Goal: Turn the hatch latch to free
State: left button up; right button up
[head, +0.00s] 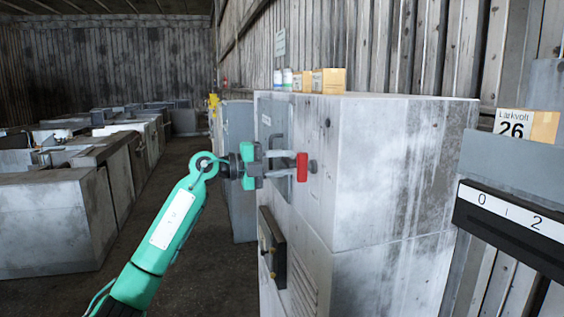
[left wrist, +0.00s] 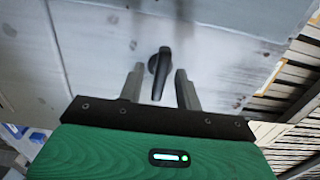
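My left gripper (head: 291,162) reaches from the left to the side face of a pale grey housing (head: 330,215). In the left wrist view a dark tapered lever (left wrist: 160,70) shows between the spread fingers of my gripper (left wrist: 158,82). Gaps show on both sides of the lever. I cannot tell whether this lever and the red handle are one part. My right gripper is not in view.
A dark bar handle (head: 277,146) is on the housing face behind the fingers. A dark box (head: 272,248) sits lower on that face. Bottles and cartons (head: 328,81) stand on top. A 0-1-2 panel (head: 510,215) is at right. The floor (head: 180,210) behind my arm is open.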

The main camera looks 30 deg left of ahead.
pick_arm(q)
grip_shut()
